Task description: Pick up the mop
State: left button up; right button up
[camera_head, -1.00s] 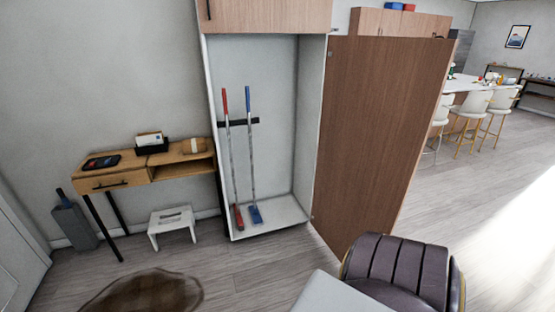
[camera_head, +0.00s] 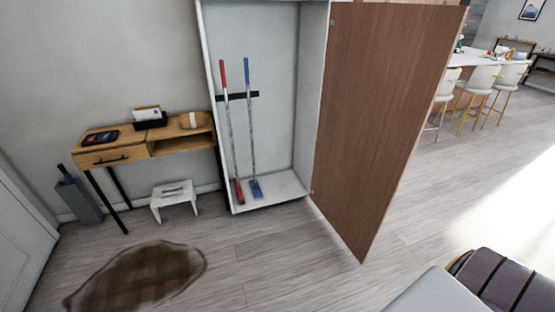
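Two long-handled cleaning tools stand upright inside an open white cabinet (camera_head: 273,110). One has a red grip and a red head (camera_head: 230,130). The other has a blue grip and a flat blue head (camera_head: 251,130). Both lean at a black holder bar on the cabinet's back wall, with their heads on the cabinet floor. I cannot tell for sure from their heads which one is the mop. Neither of my grippers shows in the head view.
The wooden cabinet door (camera_head: 375,110) stands open to the right. A wooden desk (camera_head: 140,150) and a white stool (camera_head: 174,197) stand left of the cabinet. A brown rug (camera_head: 140,275) lies in front. A dark padded seat (camera_head: 500,285) is at the lower right. Floor before the cabinet is clear.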

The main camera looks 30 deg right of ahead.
aim_at(257, 193)
jog(key=z, duration=0.7)
